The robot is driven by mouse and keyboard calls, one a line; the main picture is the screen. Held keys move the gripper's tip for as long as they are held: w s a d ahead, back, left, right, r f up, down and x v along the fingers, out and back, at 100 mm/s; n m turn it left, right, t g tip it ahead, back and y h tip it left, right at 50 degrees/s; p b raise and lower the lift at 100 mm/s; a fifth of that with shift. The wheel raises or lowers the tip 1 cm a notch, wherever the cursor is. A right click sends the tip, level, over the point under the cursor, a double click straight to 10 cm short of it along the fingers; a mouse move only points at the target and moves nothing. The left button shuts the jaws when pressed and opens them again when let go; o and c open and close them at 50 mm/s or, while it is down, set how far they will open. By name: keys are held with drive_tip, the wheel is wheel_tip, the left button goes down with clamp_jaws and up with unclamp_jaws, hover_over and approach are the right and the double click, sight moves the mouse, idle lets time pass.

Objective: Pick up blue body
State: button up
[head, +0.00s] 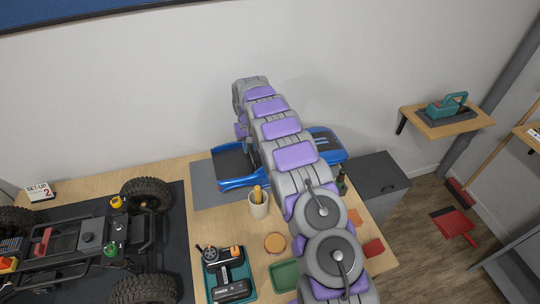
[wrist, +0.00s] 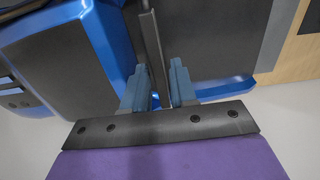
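The blue body (head: 236,166) is a car shell with dark panels, lying on a grey mat at the back of the workbench. My arm hides its middle in the head view, and its other end shows right of the arm. In the wrist view the blue body (wrist: 102,40) fills the upper part close to my gripper (wrist: 160,72). The two blue-grey fingers are apart, one on each side of a thin dark bar (wrist: 152,45) of the body. Small gaps seem to show beside the bar; contact is not clear. My gripper is hidden behind the arm in the head view.
A wheeled crawler chassis (head: 90,238) stands on a dark mat at the left. A cup with a yellow handle (head: 258,208), a teal tray with a controller (head: 228,275) and an orange round dish (head: 275,243) lie in front. A grey cabinet (head: 375,178) stands right.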

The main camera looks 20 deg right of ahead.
wheel_tip(320, 180, down, 4)
drive_tip(key=shift+s+f+b, duration=0.15)
drive_tip(key=shift+f+b, duration=0.1)
drive_tip(key=shift+b, duration=0.4)
drive_tip(key=shift+c, duration=0.3)
clamp_jaws()
